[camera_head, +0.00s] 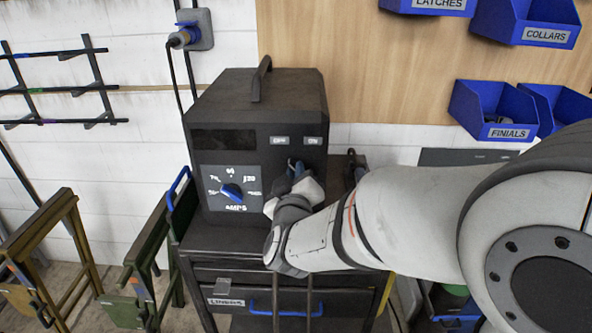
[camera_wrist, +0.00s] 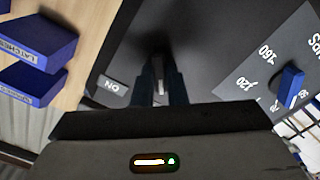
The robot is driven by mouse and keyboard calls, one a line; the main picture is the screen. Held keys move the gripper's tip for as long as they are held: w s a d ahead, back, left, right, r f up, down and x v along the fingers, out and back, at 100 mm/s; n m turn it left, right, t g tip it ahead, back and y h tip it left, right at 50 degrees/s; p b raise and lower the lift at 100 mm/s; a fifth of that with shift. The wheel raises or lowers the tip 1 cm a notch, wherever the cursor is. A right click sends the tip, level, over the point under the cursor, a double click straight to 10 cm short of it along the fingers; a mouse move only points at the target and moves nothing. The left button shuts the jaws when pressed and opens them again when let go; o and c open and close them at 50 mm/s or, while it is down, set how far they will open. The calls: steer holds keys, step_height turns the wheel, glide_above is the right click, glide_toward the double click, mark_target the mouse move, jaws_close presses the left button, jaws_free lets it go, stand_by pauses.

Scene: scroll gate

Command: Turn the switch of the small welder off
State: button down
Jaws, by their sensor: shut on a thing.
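The small welder (camera_head: 255,100) is a dark box with a top handle, standing on a dark cabinet. Its front has a blue knob (camera_head: 232,193) on an AMPS dial and two small labels above my gripper; the right one reads ON. My gripper (camera_head: 297,168) is at the front panel, right of the dial and below the labels. In the wrist view my gripper (camera_wrist: 160,78) has its fingers close together around a small, pale, narrow piece, apparently the switch lever (camera_wrist: 158,68). The fingers hide most of it, so its position cannot be told. The ON label (camera_wrist: 110,86) lies left of the fingers.
The cabinet (camera_head: 240,280) has drawers with blue handles, one labelled LINERS. A wall plug (camera_head: 196,30) with a cable is above left. Blue bins (camera_head: 495,112) hang on the right wall. Folding stands (camera_head: 140,265) are at left. My arm covers the right foreground.

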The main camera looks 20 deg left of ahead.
stand_by(0.4)
steer(key=c, duration=1.5)
jaws_free()
steer(key=shift+o, duration=0.2)
steer(key=v, duration=0.7)
steer(key=shift+s+b, duration=0.4)
